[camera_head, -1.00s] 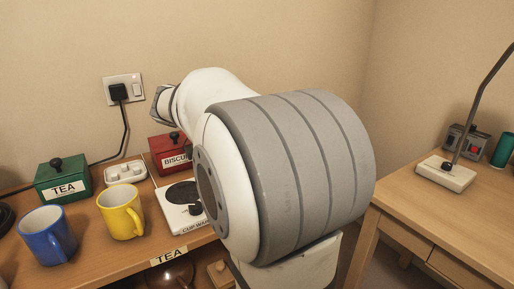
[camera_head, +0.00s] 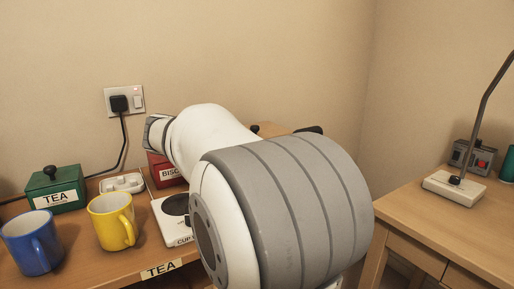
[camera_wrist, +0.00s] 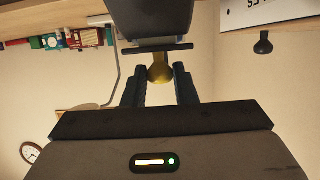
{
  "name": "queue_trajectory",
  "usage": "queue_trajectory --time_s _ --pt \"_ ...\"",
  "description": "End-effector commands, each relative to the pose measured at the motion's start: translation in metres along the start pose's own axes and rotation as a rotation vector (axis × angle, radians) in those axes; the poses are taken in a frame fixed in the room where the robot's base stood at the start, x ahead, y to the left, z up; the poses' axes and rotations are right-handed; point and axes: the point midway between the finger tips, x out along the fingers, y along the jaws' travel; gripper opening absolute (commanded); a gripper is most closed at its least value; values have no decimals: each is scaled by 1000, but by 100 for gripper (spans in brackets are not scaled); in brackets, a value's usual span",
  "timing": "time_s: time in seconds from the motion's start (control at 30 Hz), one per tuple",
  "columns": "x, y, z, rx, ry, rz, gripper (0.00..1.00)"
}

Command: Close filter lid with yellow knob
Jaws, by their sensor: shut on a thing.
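In the wrist view the yellow knob (camera_wrist: 159,70), brassy in this light, sits between the two fingertips of my gripper (camera_wrist: 159,75). The gripper is shut on it. The knob adjoins a thin dark plate (camera_wrist: 158,48), which looks like the filter lid. A dark box-like body (camera_wrist: 155,18) is just beyond the plate in the picture. I cannot tell how far the lid stands open. In the head view my arm hides the gripper, the knob and the lid.
In the head view a blue mug (camera_head: 30,245), yellow mug (camera_head: 108,222), green TEA box (camera_head: 55,192), red biscuit box (camera_head: 165,172) and white cup warmer (camera_head: 172,222) stand on the left desk. A lamp base (camera_head: 453,188) is on the right desk.

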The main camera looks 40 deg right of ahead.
Motion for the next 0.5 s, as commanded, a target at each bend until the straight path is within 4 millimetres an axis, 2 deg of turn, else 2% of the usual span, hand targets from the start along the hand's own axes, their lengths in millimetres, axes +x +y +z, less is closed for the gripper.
queue_trajectory --time_s 0.03,0.27,0.5 --pt "2 1 3 -5 -3 6 28" --pt "1 0 2 -3 -2 3 47" --pt "0 0 0 -1 -1 2 48"
